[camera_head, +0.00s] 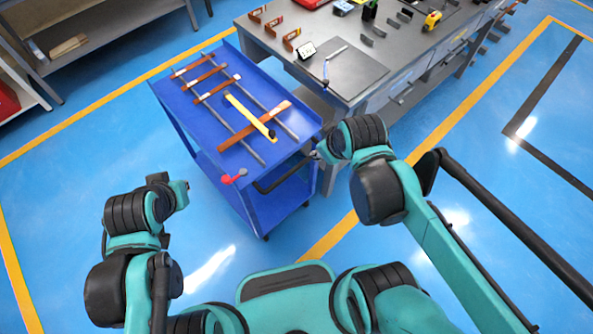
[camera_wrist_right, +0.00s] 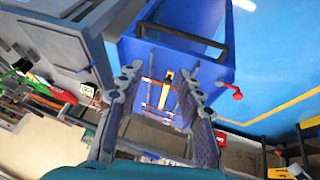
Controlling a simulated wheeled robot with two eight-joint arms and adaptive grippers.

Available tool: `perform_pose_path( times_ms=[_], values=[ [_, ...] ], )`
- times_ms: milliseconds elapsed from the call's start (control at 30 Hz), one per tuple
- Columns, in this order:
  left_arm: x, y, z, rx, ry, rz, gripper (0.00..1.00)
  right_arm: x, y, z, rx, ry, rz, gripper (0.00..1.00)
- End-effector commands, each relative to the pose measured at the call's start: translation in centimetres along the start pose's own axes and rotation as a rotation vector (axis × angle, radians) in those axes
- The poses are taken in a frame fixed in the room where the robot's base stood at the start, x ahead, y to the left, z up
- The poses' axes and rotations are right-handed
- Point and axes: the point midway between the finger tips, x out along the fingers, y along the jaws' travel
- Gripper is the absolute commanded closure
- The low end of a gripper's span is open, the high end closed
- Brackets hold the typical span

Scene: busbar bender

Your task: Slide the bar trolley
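The blue bar trolley (camera_head: 203,122) stands at an angle beside the workbench, with several bars lying across its top. Its black handle (camera_head: 262,188) sticks out from the near end. The handle also shows in the right wrist view (camera_wrist_right: 180,50), just beyond my fingertips. My right gripper (camera_head: 316,155) is close to the handle's right end in the head view. In the wrist view its two fingers (camera_wrist_right: 160,82) are spread apart with nothing gripped between them. Contact with the handle cannot be made out. My left arm is bent at lower left, clear of the trolley; its fingers do not show.
A red-knobbed lever (camera_head: 236,176) sits at the trolley's near left corner. The grey workbench (camera_head: 350,75), with tools and parts on top, stands close on the trolley's right. Shelving stands at upper left. The blue floor (camera_head: 70,185) left of the trolley is clear, with yellow lines.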

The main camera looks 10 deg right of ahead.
Motion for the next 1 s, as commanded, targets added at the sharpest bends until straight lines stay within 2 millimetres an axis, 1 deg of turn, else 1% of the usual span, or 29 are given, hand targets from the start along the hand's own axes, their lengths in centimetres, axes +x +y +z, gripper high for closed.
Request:
perform_pose_path(
  times_ms=[33,167,233,400,500,600,700,867,1000],
  values=[
    [0.3,0.0,0.2,0.0,0.0,0.0,1.0,1.5,0.1,-0.7,-0.123,-0.021,-0.019,0.64],
    [0.8,0.0,0.5,0.0,0.0,0.0,1.0,5.3,0.0,-1.6,-0.483,-0.068,-0.089,0.64],
    [1.0,0.0,0.7,0.0,0.0,0.0,1.0,7.5,-0.2,-2.0,-0.678,-0.082,-0.134,0.64],
    [1.5,0.0,1.0,0.0,0.0,0.0,1.0,13.2,-0.9,-2.0,-1.121,-0.087,-0.255,0.64],
    [1.7,0.0,1.2,0.0,0.0,0.0,1.0,16.0,-1.4,-1.6,-1.324,-0.072,-0.316,0.64],
    [1.8,0.0,1.3,0.0,0.0,0.0,1.0,17.8,-1.9,-1.2,-1.464,-0.056,-0.36,0.64],
    [1.8,0.0,1.3,0.0,0.0,0.0,1.0,18.8,-2.1,-0.9,-1.54,-0.045,-0.384,0.64],
    [2.4,0.0,1.7,0.0,0.0,0.0,1.0,20.4,-2.5,-0.5,-1.567,-0.04,-0.392,0.64],
    [3.4,0.0,2.4,0.0,0.0,0.0,1.0,22.7,-3.1,0.2,-1.565,-0.04,-0.391,0.64]
  ],
)
